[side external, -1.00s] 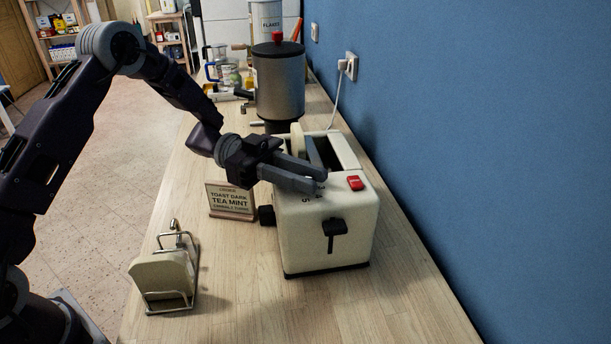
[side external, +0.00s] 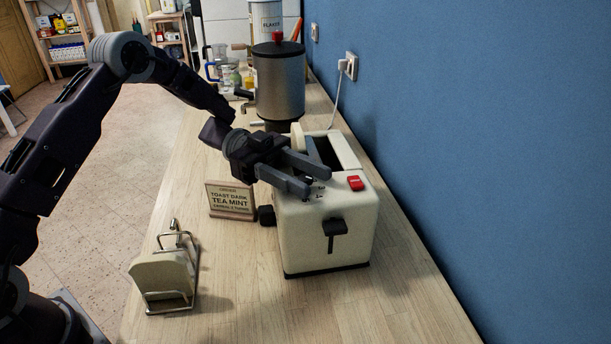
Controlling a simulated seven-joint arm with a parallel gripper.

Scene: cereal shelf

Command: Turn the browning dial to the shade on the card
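The cream toaster (side external: 300,245) stands on the counter with a black lever on its front and a red button on top. A black knob (side external: 266,215) sticks out low on its left side; I cannot tell if it is the browning dial. Small printed numbers (side external: 319,192) show on the toaster's upper front edge, partly behind a finger. My gripper (side external: 319,182) is open above the toaster's upper left edge, fingers apart with nothing seen between them. The card (side external: 231,199) stands left of the toaster and reads "toast dark, tea mint"; its smaller lines are hard to read.
A wire rack (side external: 170,295) holding a slice of bread stands at the front left. A large grey canister (side external: 279,85) stands behind the toaster. The blue wall (side external: 450,130) bounds the right. The counter in front of the toaster is clear.

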